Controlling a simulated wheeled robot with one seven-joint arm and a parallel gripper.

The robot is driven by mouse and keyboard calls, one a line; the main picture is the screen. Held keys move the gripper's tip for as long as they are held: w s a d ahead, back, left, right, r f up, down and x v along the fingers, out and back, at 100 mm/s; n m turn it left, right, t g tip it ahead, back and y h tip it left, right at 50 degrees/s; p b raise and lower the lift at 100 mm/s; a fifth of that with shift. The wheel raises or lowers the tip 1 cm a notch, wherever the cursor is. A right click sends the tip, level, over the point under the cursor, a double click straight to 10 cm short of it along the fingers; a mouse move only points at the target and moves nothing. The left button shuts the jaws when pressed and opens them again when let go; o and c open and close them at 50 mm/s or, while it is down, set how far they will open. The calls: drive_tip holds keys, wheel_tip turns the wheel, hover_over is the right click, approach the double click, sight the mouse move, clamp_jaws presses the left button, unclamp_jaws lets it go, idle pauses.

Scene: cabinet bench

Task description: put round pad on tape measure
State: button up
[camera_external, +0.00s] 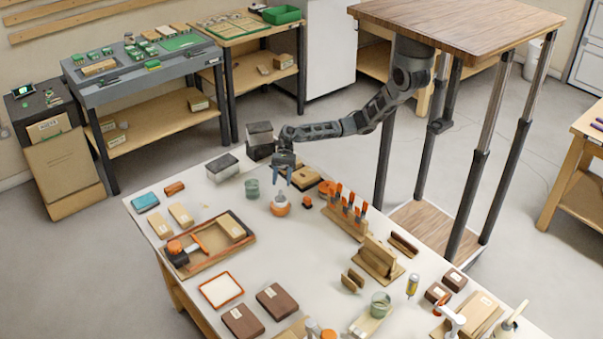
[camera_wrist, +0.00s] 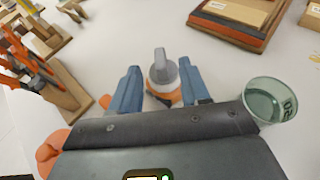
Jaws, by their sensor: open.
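The round pad, seemingly the orange round piece with a pale grey knob (camera_external: 280,206), stands on the white bench below my gripper (camera_external: 283,181). In the wrist view the pad's grey knob (camera_wrist: 160,68) shows between the blue fingertips of my gripper (camera_wrist: 160,82), with part of its orange base hidden. My gripper is open, with a finger on each side of the knob; contact cannot be told. I cannot surely pick out the tape measure. A dark block with a round orange part (camera_external: 176,252) at the wooden tray's left end may be it.
A glass cup (camera_external: 252,188) stands just left of the pad; it also shows in the wrist view (camera_wrist: 270,100). A wooden rack with orange-handled tools (camera_external: 345,212) is to the right. The wooden tray (camera_external: 207,262) lies front left. Bare bench lies between tray and rack.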

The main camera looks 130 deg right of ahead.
drive_tip(key=b+v, duration=0.1)
drive_tip(key=v, duration=0.6)
drive_tip(key=shift+s+d+b, duration=0.25)
drive_tip(key=shift+b, duration=0.05)
